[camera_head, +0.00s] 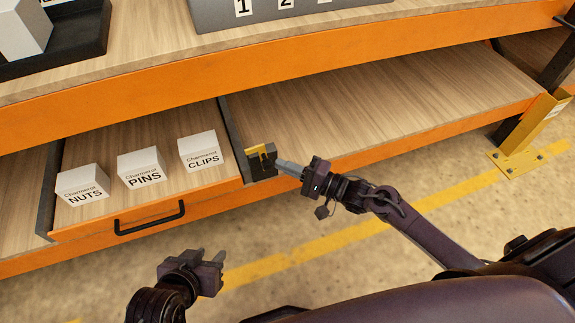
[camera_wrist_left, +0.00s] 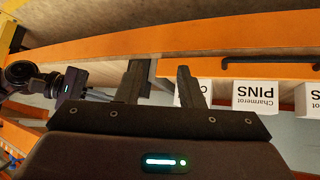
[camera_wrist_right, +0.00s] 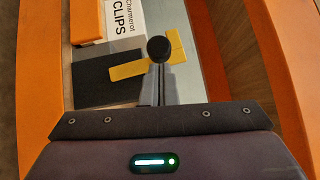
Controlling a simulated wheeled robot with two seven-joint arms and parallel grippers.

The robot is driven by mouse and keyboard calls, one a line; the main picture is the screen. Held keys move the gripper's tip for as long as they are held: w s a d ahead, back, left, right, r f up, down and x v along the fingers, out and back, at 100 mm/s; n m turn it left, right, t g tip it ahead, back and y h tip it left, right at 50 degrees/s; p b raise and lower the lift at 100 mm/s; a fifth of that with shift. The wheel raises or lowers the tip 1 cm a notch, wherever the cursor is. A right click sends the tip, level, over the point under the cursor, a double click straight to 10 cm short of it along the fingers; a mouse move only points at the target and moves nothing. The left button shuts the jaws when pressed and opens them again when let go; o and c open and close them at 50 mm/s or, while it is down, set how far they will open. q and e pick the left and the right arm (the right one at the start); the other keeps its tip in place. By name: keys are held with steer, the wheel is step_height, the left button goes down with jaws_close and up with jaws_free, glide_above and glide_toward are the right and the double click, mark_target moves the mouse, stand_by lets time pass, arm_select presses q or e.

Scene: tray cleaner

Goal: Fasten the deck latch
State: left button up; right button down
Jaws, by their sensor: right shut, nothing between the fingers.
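The deck latch (camera_head: 258,152), a yellow plate with dark parts, sits at the front edge of the lower deck, beside the right end of the drawer (camera_head: 215,188). In the right wrist view its yellow bar (camera_wrist_right: 130,70) and a round black knob (camera_wrist_right: 158,49) show. My right gripper (camera_head: 280,164) is shut and empty, its fingertips close to the latch. In the right wrist view the fingers lie just behind the knob; I cannot tell whether they touch it. My left gripper (camera_head: 210,252) is open and empty, in front of the deck and below the drawer handle (camera_head: 150,218).
White boxes marked NUTS (camera_head: 83,186), PINS (camera_head: 142,167) and CLIPS (camera_head: 201,151) stand in the drawer. A yellow post (camera_head: 525,140) stands at the right. The upper shelf (camera_head: 150,50) overhangs the deck. The deck right of the latch is clear.

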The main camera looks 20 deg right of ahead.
arm_select(q)
steer(key=shift+s, duration=0.1)
steer(key=s+f, duration=0.1)
steer(key=s+a+g, duration=0.1)
steer(key=s+f+g+y+p, duration=0.1)
steer(key=shift+s+a+f, duration=0.2)
steer(key=shift+a+f, duration=0.1)
arm_select(e)
steer(key=shift+a+r, duration=0.1)
steer(key=shift+r, duration=0.05)
